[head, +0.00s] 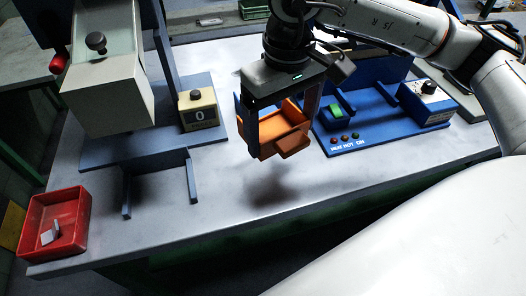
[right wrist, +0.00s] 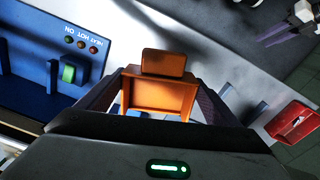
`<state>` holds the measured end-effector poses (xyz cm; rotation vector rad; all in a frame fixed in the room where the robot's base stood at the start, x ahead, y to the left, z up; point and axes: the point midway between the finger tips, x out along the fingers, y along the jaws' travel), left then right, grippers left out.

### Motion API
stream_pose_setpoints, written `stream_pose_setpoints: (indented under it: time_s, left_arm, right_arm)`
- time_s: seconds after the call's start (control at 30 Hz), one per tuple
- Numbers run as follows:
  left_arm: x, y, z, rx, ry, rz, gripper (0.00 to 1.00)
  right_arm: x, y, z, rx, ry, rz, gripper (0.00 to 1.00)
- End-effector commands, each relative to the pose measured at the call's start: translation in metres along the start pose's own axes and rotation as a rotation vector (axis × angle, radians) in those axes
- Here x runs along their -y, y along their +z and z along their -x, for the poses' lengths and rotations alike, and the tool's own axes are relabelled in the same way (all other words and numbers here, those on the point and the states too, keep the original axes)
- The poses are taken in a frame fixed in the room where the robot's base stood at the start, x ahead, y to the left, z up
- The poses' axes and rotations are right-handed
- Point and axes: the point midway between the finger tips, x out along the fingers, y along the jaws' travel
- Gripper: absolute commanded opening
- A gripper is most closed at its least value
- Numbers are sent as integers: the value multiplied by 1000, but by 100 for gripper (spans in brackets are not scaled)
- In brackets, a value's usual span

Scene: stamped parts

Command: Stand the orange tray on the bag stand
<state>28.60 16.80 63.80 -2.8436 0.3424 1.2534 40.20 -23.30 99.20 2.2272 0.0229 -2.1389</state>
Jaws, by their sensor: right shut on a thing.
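The orange tray (head: 268,141) is held in the air by my right gripper (head: 282,126), whose fingers are shut on it from both sides. A shadow lies on the table below the tray. In the right wrist view the orange tray (right wrist: 160,92) sits between the two fingers, its open inside and a small front lip showing. A grey-blue frame with two prongs (head: 191,176), which looks like the bag stand, is to the left of the tray, in front of the hopper machine. The tray is apart from it.
A blue sealer (head: 385,128) with a green part and lights stands close right of the tray. Left are a grey hopper (head: 108,98) and a yellow counter reading 0 (head: 199,110). A red bin (head: 75,205) with metal parts is at the front left corner. The front middle is clear.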

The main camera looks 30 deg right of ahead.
Motion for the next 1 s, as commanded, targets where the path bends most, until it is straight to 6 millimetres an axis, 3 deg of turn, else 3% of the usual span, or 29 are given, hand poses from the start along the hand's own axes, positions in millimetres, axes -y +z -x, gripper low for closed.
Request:
stream_pose_setpoints:
  time_s: [0.03, 0.23, 0.37, 0.6, 0.83, 1.0]
  left_arm:
    - [0, 15, -20, -5, 3, -4, 31]
    - [-6, 10, -42, -41, 18, -14, 31]
    - [-6, 8, -47, -54, 19, -16, 31]
    - [-7, 16, -53, -42, 20, -20, 31]
    - [-9, 12, -49, -49, 21, -17, 31]
    - [-9, 14, -49, -48, 22, -17, 31]
  right_arm:
    - [-8, -5, -13, 4, -1, 10, 53]
    - [-26, -10, -3, 37, -20, 82, 53]
    - [-29, -10, -7, 50, -30, 111, 53]
    - [-29, -8, -48, 53, -30, 113, 53]
    - [-29, -7, -64, 51, -28, 112, 53]
    - [-28, -6, -89, 53, -28, 111, 53]
